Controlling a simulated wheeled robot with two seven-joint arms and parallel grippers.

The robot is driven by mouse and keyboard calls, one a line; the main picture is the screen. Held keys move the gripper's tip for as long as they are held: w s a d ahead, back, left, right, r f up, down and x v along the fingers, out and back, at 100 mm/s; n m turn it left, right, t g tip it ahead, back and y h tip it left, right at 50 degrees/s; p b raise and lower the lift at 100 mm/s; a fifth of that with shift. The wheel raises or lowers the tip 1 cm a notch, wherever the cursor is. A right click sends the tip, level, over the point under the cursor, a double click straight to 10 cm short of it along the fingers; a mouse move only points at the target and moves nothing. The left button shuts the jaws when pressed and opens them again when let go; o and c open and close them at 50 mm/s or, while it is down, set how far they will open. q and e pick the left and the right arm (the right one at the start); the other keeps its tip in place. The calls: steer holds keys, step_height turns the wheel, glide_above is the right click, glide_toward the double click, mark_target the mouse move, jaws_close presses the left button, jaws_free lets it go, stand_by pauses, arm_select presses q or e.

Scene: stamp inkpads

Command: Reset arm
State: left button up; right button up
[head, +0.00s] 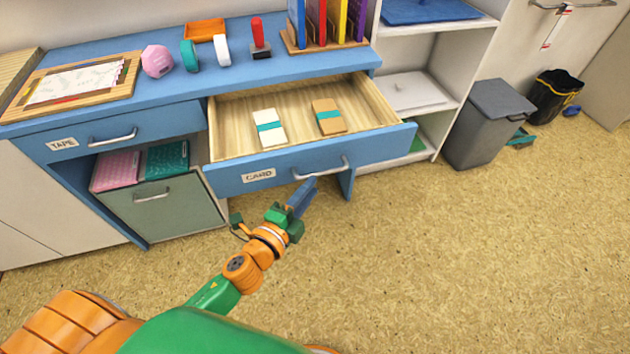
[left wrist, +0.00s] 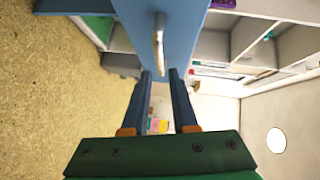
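My left gripper (head: 305,190) is in front of the pulled-out CARD drawer (head: 222,184), with its fingertips just below the left end of the drawer's metal handle (head: 330,171). In the left wrist view, my left gripper (left wrist: 160,76) has its two blue fingers apart with a gap between them. The handle (left wrist: 158,45) shows ahead of the fingertips there, its lower end lined up with the gap; I cannot tell how far off it is. Nothing is gripped. My right gripper is in neither view.
The drawer holds a white card stack (head: 269,128) and a brown card stack (head: 328,117), each with a teal band. The TAPE drawer (head: 99,136) is closed. Tape rolls, a red-handled stamp (head: 259,38) and an orange tray (head: 205,30) stand on the desktop. The floor (head: 450,260) at right is clear.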

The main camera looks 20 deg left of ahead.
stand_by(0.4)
arm_select(q)
steer(key=s+a+f+n+g+y, duration=0.1)
steer(key=s+a+f+n+g, duration=0.15)
steer(key=f, duration=0.55)
steer(key=s+a+f+n+g+y, duration=0.1)
steer(key=s+f+n+g, duration=0.15)
steer(key=f, duration=0.55)
steer(key=s+a+f+n+g+y, duration=0.1)
steer(key=s+f+n+g, duration=0.2)
steer(key=s+f, duration=0.45)
steer(key=s+a+f+n+g, duration=0.2)
steer(key=s+f+n+g, duration=0.15)
steer(key=s+f, duration=0.4)
steer(key=s+d+f+n+g, duration=0.1)
steer(key=s+f+n+g, duration=0.35)
steer(key=s, duration=0.95)
step_height(320, 180, up, 14)
steer(key=t+p, duration=0.1)
steer(key=p, duration=1.3)
steer(key=shift+w, duration=0.35)
